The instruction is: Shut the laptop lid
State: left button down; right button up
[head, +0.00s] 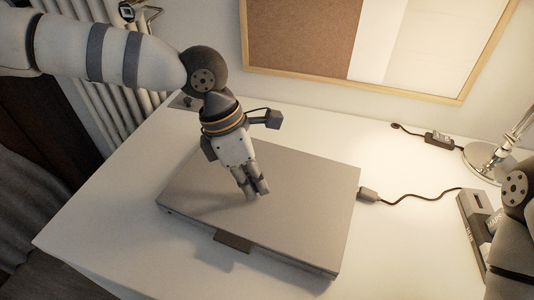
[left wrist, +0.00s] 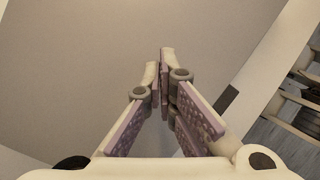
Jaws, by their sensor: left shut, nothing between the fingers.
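The laptop (head: 305,205) is a flat grey slab on the white desk in the head view, with its lid lying down over the base. A dark tab (head: 232,241) sticks out at its front edge. My left gripper (head: 256,195) is shut and empty, with its fingertips over the lid's left-middle part. I cannot tell whether they touch it. In the left wrist view the shut fingers (left wrist: 165,70) point at the grey lid surface (left wrist: 80,70), which fills most of the picture. My right arm shows only in part at the right edge, and its gripper is not seen.
A cable plug (head: 369,194) sits at the laptop's right side, its cord running right across the desk (head: 110,225). A lamp base (head: 487,160) and a dark organizer (head: 470,225) stand at the right. A framed board (head: 310,45) hangs behind.

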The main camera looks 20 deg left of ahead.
pick_arm(q)
notch_tip(320, 180, up, 5)
jog(key=shift+f+p, duration=0.15)
jog(key=shift+p, duration=0.6)
jog(key=shift+r, duration=0.8)
pick_arm(e)
jog(key=shift+t, duration=0.7)
jog(key=shift+w+r, duration=1.5)
jog(key=shift+w, duration=0.05)
